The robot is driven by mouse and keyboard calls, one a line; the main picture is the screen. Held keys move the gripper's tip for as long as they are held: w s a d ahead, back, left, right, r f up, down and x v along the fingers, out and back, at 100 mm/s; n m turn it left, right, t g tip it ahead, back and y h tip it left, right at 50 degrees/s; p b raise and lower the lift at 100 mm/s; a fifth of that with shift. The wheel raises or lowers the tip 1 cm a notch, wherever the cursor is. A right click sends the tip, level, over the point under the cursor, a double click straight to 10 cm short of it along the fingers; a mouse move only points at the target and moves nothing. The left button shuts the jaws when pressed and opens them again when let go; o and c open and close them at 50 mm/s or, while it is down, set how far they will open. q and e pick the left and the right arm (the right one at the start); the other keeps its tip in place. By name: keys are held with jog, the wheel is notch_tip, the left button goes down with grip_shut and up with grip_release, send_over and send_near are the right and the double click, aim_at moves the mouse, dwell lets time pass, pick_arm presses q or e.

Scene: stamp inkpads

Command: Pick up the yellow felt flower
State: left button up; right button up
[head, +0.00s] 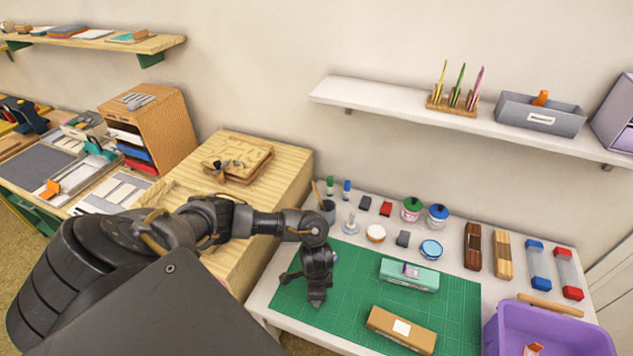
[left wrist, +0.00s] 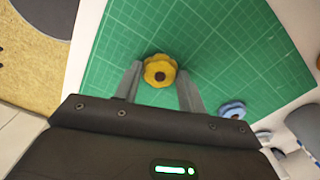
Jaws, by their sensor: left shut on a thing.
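The yellow felt flower (left wrist: 160,71) has a dark centre and shows in the left wrist view between the fingertips. My left gripper (left wrist: 158,80) is shut on it, over the green cutting mat (left wrist: 235,45). In the head view my left gripper (head: 316,296) points down at the left part of the green mat (head: 455,312); the flower is hidden there by the gripper. I cannot tell whether the flower still touches the mat. My right gripper is not in view.
A blue flower-shaped piece (left wrist: 232,109) lies near the mat's edge. A teal box (head: 408,275) and a tan box (head: 400,331) lie on the mat. Inkpads and jars, including a blue-lidded jar (head: 437,217), stand behind. A purple bin (head: 545,318) is at the right.

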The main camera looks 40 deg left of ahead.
pick_arm(q)
jog(key=shift+c, duration=0.7)
jog(key=shift+r, duration=0.15)
jog(key=shift+r, duration=0.3)
notch_tip(320, 180, up, 2)
jog(key=shift+r+p, duration=0.1)
jog(key=shift+p, duration=0.25)
jog(key=s+d+r+p, duration=0.6)
jog(key=s+r, duration=0.4)
jog(key=s, duration=0.2)
jog(key=shift+d, duration=0.5)
